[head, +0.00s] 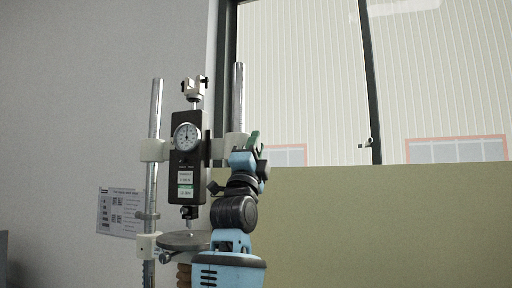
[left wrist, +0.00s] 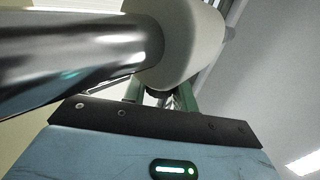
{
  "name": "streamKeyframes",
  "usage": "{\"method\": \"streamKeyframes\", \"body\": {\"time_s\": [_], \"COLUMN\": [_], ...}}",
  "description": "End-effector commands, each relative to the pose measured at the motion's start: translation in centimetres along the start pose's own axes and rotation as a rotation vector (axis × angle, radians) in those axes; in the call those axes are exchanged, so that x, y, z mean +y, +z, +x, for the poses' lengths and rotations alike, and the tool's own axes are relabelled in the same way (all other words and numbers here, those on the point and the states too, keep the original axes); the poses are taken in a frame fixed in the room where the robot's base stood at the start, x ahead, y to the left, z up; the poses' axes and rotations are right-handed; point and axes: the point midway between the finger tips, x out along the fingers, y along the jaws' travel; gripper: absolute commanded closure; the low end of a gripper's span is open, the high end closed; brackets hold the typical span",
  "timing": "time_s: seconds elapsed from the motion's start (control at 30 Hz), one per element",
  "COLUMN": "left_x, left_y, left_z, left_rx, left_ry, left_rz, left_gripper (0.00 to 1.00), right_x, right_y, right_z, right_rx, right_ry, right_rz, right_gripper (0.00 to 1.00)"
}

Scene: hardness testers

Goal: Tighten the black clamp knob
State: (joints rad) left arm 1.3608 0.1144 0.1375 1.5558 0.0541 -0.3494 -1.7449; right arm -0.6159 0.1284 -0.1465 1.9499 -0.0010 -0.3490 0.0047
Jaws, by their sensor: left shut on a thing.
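The tester has a black gauge body with a round dial (head: 187,137), held between two chrome posts by white clamps. My left gripper (head: 256,142) is at the right post, beside the white clamp (head: 236,146) there. In the left wrist view its green fingers (left wrist: 164,97) reach up under the white clamp (left wrist: 190,40), next to the chrome post (left wrist: 70,50). A small dark part, the black clamp knob (left wrist: 156,96), shows between the fingers, which are shut on it. The knob is mostly hidden in the left wrist view and hidden in the head view. My right gripper is not in view.
A round grey plate (head: 184,241) sits below the gauge, near my left arm. The left post (head: 154,110) carries more white clamps. A printed sign (head: 118,212) is on the wall behind. The space right of my arm, before the yellowish panel (head: 380,225), looks clear.

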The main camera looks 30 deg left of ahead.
Motion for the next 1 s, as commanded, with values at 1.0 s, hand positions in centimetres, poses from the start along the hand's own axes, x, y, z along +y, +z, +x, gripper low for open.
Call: {"method": "streamKeyframes", "body": {"time_s": [1.0], "left_x": [-0.28], "left_y": [0.16], "left_z": [0.12], "left_rx": [-0.003], "left_ry": [0.656], "left_rz": [0.001], "left_gripper": [0.95], "right_x": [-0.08], "right_y": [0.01], "right_z": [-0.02], "right_rx": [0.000], "right_ry": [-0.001], "right_rz": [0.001], "right_gripper": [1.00]}}
